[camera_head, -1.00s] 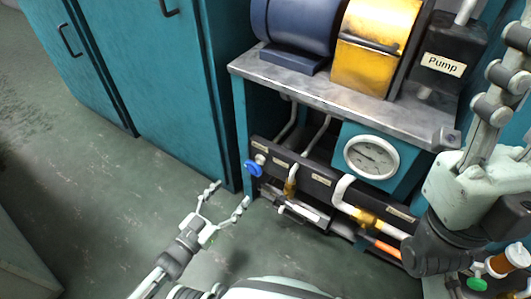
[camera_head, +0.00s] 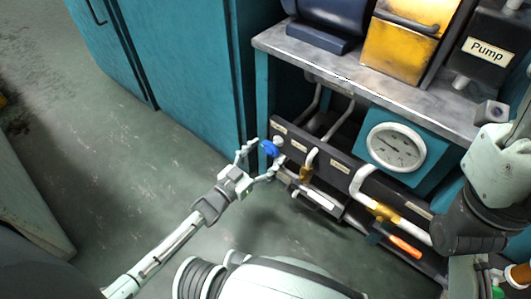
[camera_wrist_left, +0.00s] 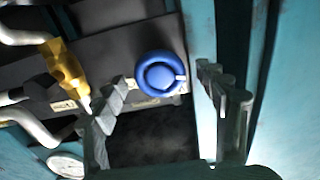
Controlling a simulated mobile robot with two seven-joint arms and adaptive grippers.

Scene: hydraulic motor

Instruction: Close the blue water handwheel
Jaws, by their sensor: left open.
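The blue water handwheel (camera_head: 270,149) is a small round knob at the left end of the dark pipe panel under the bench. In the left wrist view the blue handwheel (camera_wrist_left: 160,74) shows face-on, between the two fingers. My left gripper (camera_head: 264,158) is open, with one fingertip on each side of the wheel in the head view. The left gripper also shows in the left wrist view (camera_wrist_left: 165,78), with gaps between its fingers and the wheel. I cannot tell how deep the fingertips reach around it. My right arm shows at the right edge, but its gripper is not visible.
The dark panel (camera_head: 335,167) carries pipes and yellow fittings right of the handwheel. A round gauge (camera_head: 394,147) sits above it. The metal bench (camera_head: 350,78) overhangs the panel. A teal cabinet (camera_head: 185,75) stands left. Green floor is clear in front.

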